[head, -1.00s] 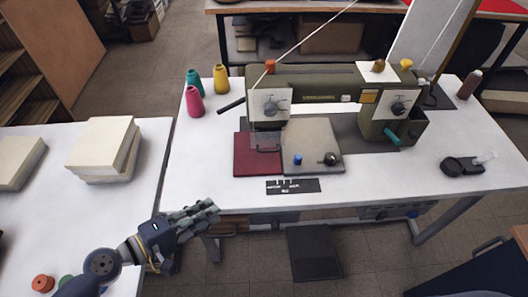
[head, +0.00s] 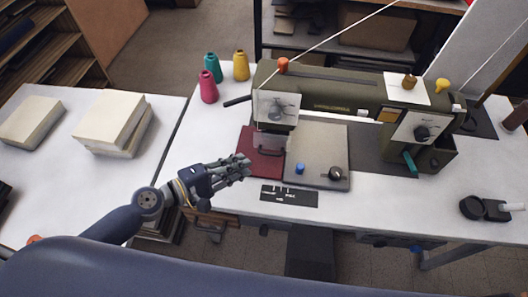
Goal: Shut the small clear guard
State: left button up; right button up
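A small clear guard (head: 272,143) hangs below the head of the olive sewing machine (head: 315,86), over the dark red cloth (head: 254,163). It is faint, and I cannot tell how far open it stands. A clear square plate (head: 278,106) covers the round dial on the machine's left end. My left gripper (head: 246,166) is over the front left edge of the red cloth, left of and nearer than the guard. It looks empty and apart from the guard; its finger gap is too small to judge. My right gripper is out of view.
Thread cones (head: 209,88) stand at the back left. Cream stacks (head: 112,121) lie on the left table. A black item (head: 485,208) lies at the right.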

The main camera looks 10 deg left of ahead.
aim_at(271, 147)
pick_arm(q)
jog(key=x, duration=0.1)
jog(key=p+x, duration=0.1)
jog(key=x, duration=0.1)
jog(key=shift+w+d+r, duration=0.1)
jog(key=shift+w+r, duration=0.05)
jog(key=shift+r, duration=0.05)
jog(key=x, duration=0.2)
jog(key=p+x, duration=0.1)
jog(key=x, duration=0.2)
jog(key=shift+f, duration=0.2)
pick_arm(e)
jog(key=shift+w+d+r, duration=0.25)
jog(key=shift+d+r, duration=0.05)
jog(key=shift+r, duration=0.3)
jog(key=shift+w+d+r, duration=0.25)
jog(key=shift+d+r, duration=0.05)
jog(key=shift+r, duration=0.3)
